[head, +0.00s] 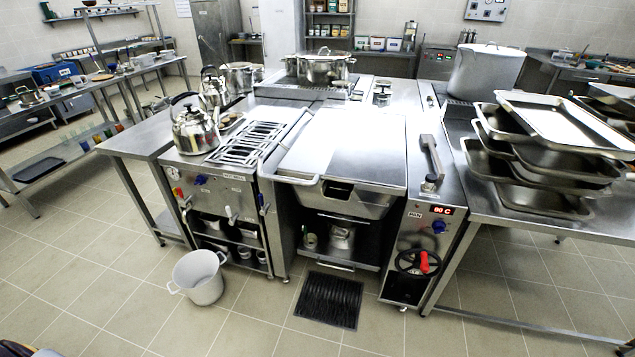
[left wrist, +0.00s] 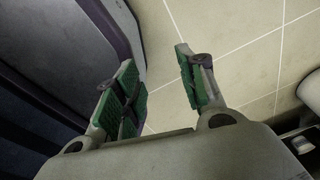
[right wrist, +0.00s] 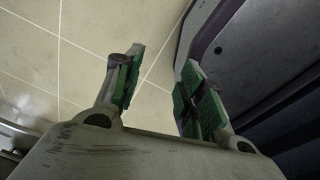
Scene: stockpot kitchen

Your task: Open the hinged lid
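The hinged lid (head: 350,150) is a flat, shiny steel panel in the head view. It lies level and shut over the pan (head: 345,199) in the middle of the cooking line. A tubular bar handle (head: 297,181) shows at its front left corner. My left gripper (left wrist: 156,78) is open and empty in the left wrist view, over floor tiles. My right gripper (right wrist: 162,78) is open and empty in the right wrist view, also over floor tiles. Neither gripper shows in the head view, and both are away from the lid.
Left of the pan is a burner range with a kettle (head: 195,129). Right of it, a control panel has a red-knobbed handwheel (head: 418,262). Stacked trays (head: 545,150) crowd the right table.

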